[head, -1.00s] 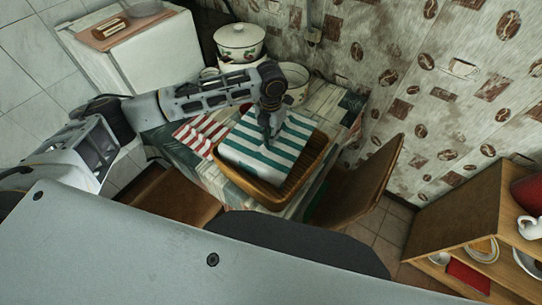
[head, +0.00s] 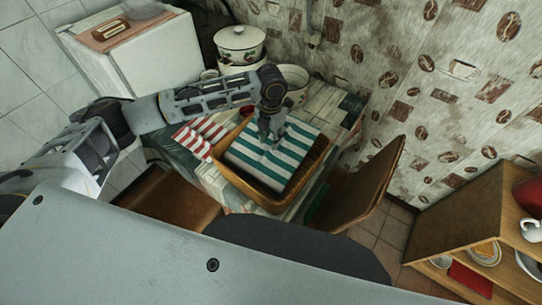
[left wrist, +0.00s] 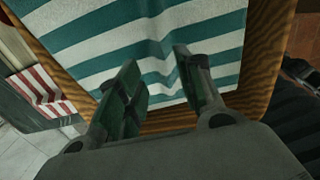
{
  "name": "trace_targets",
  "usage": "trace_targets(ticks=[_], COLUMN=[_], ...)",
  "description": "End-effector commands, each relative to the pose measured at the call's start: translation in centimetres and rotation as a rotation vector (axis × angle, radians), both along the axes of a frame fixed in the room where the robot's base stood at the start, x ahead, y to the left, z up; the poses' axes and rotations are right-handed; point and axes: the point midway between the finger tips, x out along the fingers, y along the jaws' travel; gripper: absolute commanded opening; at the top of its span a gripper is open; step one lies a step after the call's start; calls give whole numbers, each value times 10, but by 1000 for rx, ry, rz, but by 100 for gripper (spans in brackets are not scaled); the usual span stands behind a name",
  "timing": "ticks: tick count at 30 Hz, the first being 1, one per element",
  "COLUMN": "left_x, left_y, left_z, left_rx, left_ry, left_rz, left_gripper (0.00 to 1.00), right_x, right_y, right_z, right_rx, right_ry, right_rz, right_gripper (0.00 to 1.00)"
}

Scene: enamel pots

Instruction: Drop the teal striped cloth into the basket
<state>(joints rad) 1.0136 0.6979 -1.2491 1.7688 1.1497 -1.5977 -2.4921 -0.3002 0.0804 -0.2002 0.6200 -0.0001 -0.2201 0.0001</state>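The teal and white striped cloth (head: 285,158) lies spread inside the brown wooden basket (head: 246,191) on the table. In the left wrist view the cloth (left wrist: 110,40) fills the top, with the basket's rim (left wrist: 262,60) around it. My left gripper (head: 266,142) is over the cloth's far left part. In the left wrist view its two fingers (left wrist: 158,72) stand apart with the cloth beyond them, and they pinch nothing. I cannot tell whether the fingertips still touch the cloth. My right gripper is not in view.
A red and white striped cloth (head: 198,137) lies left of the basket. A lidded enamel pot (head: 240,45) and an open white pot (head: 294,82) stand behind. Chairs (head: 358,185) flank the table, and a wooden shelf (head: 455,215) is at the right.

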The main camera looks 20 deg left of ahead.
Motion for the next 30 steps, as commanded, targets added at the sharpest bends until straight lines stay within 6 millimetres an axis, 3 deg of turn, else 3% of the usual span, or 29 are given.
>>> trace_targets(ticks=[11, 30], left_x=[0, 1], left_y=[0, 0], left_z=[11, 98], left_rx=[0, -1], left_ry=[-1, -2], left_rz=[0, 0], left_gripper=[36, 36], right_x=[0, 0], right_y=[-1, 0], right_z=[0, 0], right_rx=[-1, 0], right_ry=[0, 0], right_rz=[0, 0], right_gripper=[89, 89])
